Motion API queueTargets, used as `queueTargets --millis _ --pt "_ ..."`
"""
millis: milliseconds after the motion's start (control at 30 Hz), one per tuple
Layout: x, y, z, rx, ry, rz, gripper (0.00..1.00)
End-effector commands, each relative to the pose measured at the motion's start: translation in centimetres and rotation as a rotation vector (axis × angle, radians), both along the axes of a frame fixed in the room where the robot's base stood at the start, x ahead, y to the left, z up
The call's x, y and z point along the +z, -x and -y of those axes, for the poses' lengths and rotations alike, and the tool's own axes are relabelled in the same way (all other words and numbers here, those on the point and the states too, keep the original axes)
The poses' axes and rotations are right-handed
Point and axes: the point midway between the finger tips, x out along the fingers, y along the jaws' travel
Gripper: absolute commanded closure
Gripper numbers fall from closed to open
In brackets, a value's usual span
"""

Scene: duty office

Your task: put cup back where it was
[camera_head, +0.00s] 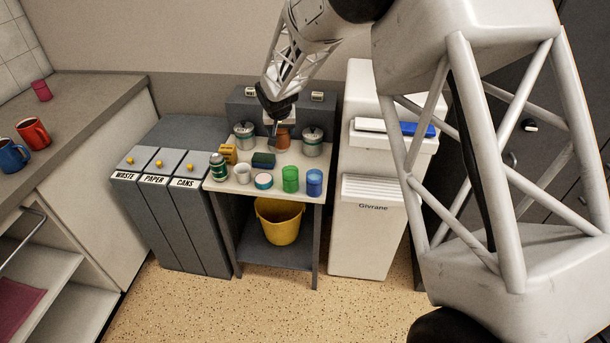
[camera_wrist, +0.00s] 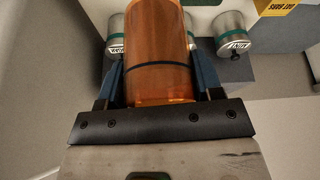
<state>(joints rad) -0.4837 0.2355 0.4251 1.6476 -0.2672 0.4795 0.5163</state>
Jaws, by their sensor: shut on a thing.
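An orange see-through cup (camera_wrist: 160,45) with a dark band fills the middle of the wrist view, between the two blue fingers of my gripper (camera_wrist: 160,75). My gripper is shut on it. In the head view the orange-brown cup (camera_head: 284,143) shows below my gripper (camera_head: 276,124), over the back of the small table (camera_head: 235,186), between two metal canisters. I cannot tell whether its base touches the tabletop. A green cup (camera_head: 290,179) and a blue cup (camera_head: 314,183) stand at the table's front right.
Metal canisters (camera_head: 244,135) (camera_head: 312,142) flank the held cup. A white cup (camera_head: 243,174), a green can (camera_head: 218,166), a round tin (camera_head: 264,181), a dark box (camera_head: 263,160) and a yellow item (camera_head: 229,154) crowd the table. A white cabinet (camera_head: 372,215) stands right; bins (camera_head: 170,200) stand left.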

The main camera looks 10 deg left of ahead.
Motion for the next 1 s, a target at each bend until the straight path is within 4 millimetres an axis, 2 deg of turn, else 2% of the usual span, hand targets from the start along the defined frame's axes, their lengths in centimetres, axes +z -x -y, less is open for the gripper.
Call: queueTargets --millis 33,200,400,867,1000 --pt "-1.0 -0.8 1.4 -0.031 0.000 -0.001 0.73" --pt "-3.6 -2.6 4.9 -0.120 -0.006 0.002 0.73" --pt "-5.2 -3.5 7.0 -0.172 -0.011 0.004 0.73" --pt "-5.5 -3.6 7.4 -0.181 -0.011 0.005 0.73" --pt "-6.4 -3.6 7.4 -0.180 -0.009 0.003 0.73"
